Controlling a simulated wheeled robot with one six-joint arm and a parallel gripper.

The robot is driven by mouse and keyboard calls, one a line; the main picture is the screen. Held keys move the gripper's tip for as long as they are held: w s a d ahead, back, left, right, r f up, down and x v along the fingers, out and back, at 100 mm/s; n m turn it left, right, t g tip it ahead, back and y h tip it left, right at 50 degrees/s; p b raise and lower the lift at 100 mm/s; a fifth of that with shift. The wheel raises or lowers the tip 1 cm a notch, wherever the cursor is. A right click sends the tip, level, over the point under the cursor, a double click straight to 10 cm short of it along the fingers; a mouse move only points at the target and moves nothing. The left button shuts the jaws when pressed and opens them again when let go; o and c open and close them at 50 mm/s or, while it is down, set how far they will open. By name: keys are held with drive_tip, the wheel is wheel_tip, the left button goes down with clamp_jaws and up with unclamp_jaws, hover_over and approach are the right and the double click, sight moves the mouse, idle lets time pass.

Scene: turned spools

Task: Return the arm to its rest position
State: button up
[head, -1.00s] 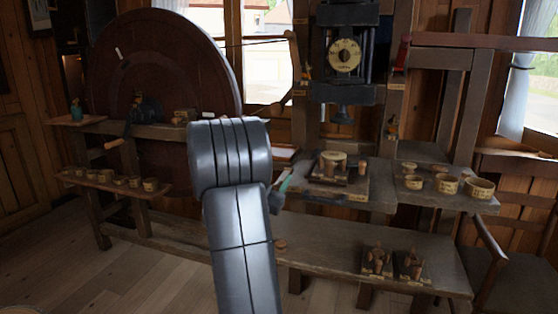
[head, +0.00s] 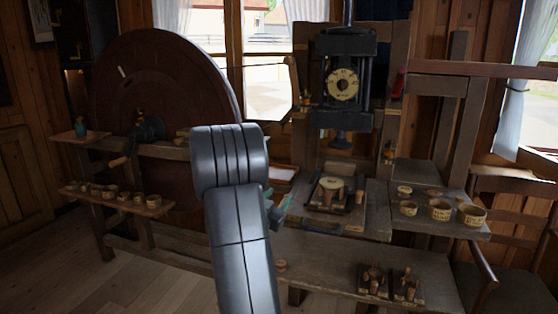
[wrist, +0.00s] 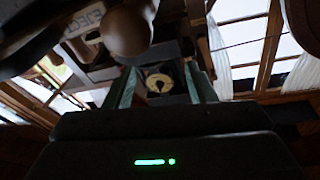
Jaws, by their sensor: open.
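My arm rises through the middle of the head view, and its dark link hides part of the bench. My gripper (head: 278,208) shows just right of the link, mostly hidden behind it, with greenish fingers. In the wrist view the two fingers of my gripper (wrist: 161,88) stand apart with nothing between them. The round dial (wrist: 158,83) of the press shows in the gap, well beyond the fingertips.
A large dark wheel (head: 165,100) stands at the left. The press (head: 343,85) stands behind the bench (head: 325,262). Small wooden cups (head: 440,210) sit on the right shelf; others line the left shelf. In the wrist view a rounded wooden thing (wrist: 126,30) looms close at upper left.

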drive_tip(key=shift+w+d+r+g+p, duration=0.15)
drive_tip(key=shift+r+p, duration=0.15)
drive_tip(key=shift+p, duration=0.4)
drive_tip(key=shift+w+a+r+g+p, duration=0.1)
drive_tip(key=shift+r+g+p, duration=0.15)
drive_tip(key=shift+p, duration=0.45)
drive_tip(key=shift+w+d+r+g+p, duration=0.1)
drive_tip(key=shift+r+p, duration=0.25)
drive_tip(key=shift+p, duration=0.35)
drive_tip(key=shift+w+r+y+p, duration=0.1)
drive_tip(key=shift+y+p, duration=0.2)
drive_tip(key=shift+p, duration=0.35)
drive_tip(key=shift+w+g+p, duration=0.1)
drive_tip(key=shift+g+p, duration=0.2)
drive_tip(key=shift+p, duration=0.15)
